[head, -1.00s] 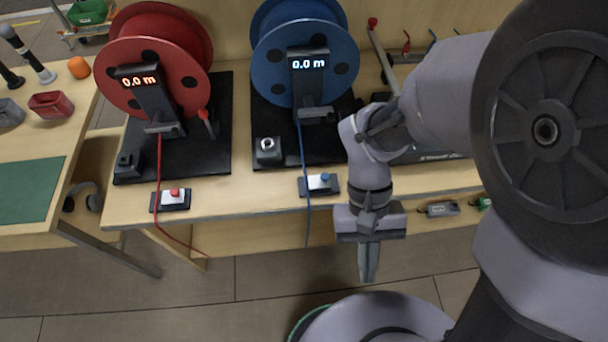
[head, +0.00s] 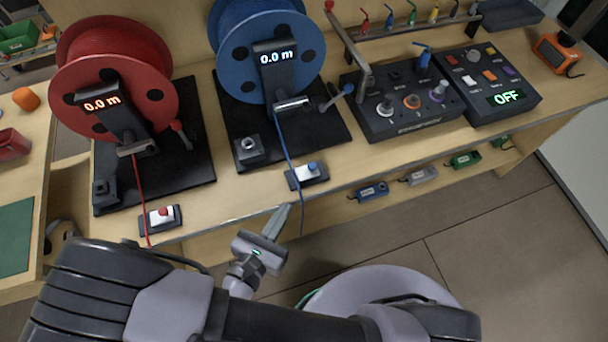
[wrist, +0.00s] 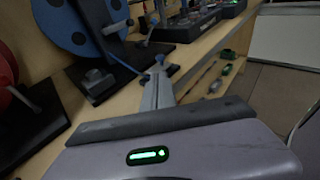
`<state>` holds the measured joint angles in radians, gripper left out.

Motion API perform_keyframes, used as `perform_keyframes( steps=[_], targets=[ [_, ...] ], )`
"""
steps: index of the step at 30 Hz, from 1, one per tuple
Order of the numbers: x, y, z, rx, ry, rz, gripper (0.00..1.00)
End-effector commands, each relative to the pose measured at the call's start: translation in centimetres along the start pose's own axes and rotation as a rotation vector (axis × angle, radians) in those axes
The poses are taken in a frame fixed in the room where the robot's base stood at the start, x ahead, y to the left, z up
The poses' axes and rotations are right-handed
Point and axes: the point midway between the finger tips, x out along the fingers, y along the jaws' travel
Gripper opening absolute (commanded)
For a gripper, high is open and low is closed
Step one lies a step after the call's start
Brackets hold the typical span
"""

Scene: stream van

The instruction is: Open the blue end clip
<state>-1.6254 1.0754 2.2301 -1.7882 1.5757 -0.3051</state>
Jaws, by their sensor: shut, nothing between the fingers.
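The blue end clip (head: 309,172) is a small dark block with a pale top and a blue knob, at the front edge of the bench. The blue cable (head: 284,150) comes down from the blue reel (head: 240,50), crosses the clip's left part and hangs over the edge. My gripper (head: 286,209) is shut and empty, in front of the bench edge, below and slightly left of the clip and apart from it. In the wrist view my shut fingers (wrist: 157,82) point toward the clip area, where they partly hide the clip.
The red reel (head: 120,60) and red end clip (head: 160,216) are on the left. A control box (head: 405,100) and a panel reading OFF (head: 490,80) stand to the right. Small tagged devices (head: 372,191) sit on a lower ledge. Floor in front is free.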

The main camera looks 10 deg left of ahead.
Motion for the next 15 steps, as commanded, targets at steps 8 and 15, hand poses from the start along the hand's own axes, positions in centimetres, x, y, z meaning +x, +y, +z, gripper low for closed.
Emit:
perform_keyframes(
  steps=[8, 15],
  targets=[
    [6.3, -0.2, -0.3, 0.003, 0.001, -0.009, 0.00],
    [10.6, -0.2, -0.3, 0.004, 0.001, -0.008, 0.00]
  ],
)
